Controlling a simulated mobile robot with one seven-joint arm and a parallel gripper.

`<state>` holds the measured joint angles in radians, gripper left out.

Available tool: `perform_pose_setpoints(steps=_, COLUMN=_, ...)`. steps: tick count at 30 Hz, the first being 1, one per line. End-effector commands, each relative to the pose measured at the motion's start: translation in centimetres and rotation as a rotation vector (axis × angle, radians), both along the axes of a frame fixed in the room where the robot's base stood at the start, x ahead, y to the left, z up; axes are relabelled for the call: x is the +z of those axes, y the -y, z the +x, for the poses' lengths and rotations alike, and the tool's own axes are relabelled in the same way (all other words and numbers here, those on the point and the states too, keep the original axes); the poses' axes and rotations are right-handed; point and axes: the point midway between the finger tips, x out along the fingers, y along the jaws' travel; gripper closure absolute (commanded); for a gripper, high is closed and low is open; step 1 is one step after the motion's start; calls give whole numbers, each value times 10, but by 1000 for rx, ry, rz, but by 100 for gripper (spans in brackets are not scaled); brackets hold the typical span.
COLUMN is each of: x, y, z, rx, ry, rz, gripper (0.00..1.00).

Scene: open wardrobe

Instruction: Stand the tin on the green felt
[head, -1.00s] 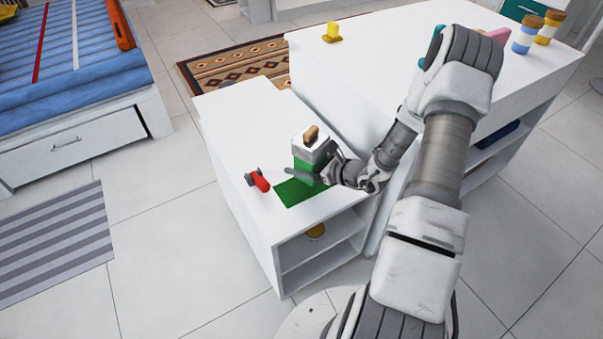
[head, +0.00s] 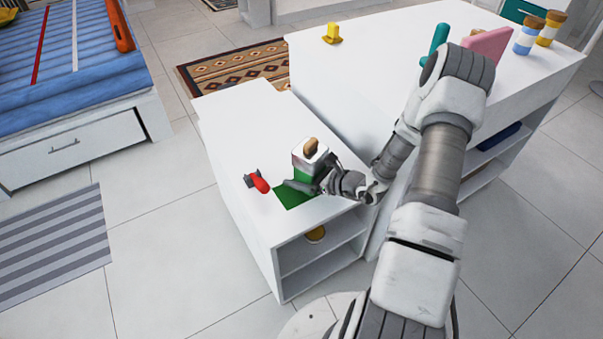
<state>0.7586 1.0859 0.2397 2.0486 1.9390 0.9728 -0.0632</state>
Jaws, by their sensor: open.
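The tin (head: 309,158), white above and green below with a brown knob on its lid, is upright at the far edge of the green felt (head: 290,197) on the low white cabinet top. My gripper (head: 308,181) is open at the near side of the tin, low down, with a finger stretching left across its lower part. The fingers hide the tin's base, so I cannot tell how much of it rests on the felt. The near left part of the felt is bare.
A red-handled tool (head: 259,182) lies just left of the felt. A taller white unit (head: 390,60) stands behind to the right, carrying a yellow object (head: 332,34), a pink block (head: 488,45) and two jars. The far left cabinet top is clear.

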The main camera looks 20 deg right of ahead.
Motion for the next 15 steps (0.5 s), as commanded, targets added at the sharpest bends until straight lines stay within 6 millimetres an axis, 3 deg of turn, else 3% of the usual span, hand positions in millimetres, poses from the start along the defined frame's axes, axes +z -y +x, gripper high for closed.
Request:
perform_pose_setpoints(steps=5, x=10, y=8, z=-11, rx=-2, ry=-1, rz=0, gripper=0)
perform_pose_setpoints(steps=15, x=39, y=45, z=-67, rx=-3, ry=-1, rz=-1, gripper=0)
